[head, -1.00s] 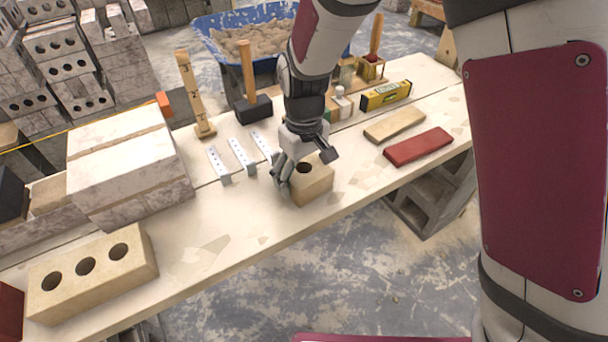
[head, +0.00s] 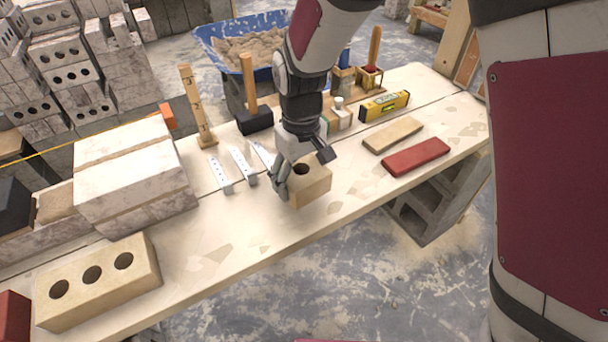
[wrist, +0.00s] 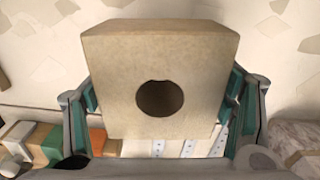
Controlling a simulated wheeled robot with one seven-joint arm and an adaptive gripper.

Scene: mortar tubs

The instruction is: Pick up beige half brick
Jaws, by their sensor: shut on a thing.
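The beige half brick (head: 312,184) has one round hole in its top and is near the front edge of the table, in the middle of the head view. My gripper (head: 301,174) is shut on it, with a finger on either side. In the wrist view the half brick (wrist: 160,60) fills the middle, its hole facing the camera, and the fingers (wrist: 163,105) press on its left and right sides. The gripper hides part of the brick in the head view. I cannot tell whether its underside is clear of the table.
A beige three-hole brick (head: 140,285) and a pale block stack (head: 135,190) stand to the left. Metal straps (head: 240,164) lie behind my gripper. A red slab (head: 416,157), a beige slab (head: 392,134) and a yellow level (head: 385,105) lie to the right. The front table strip is partly clear.

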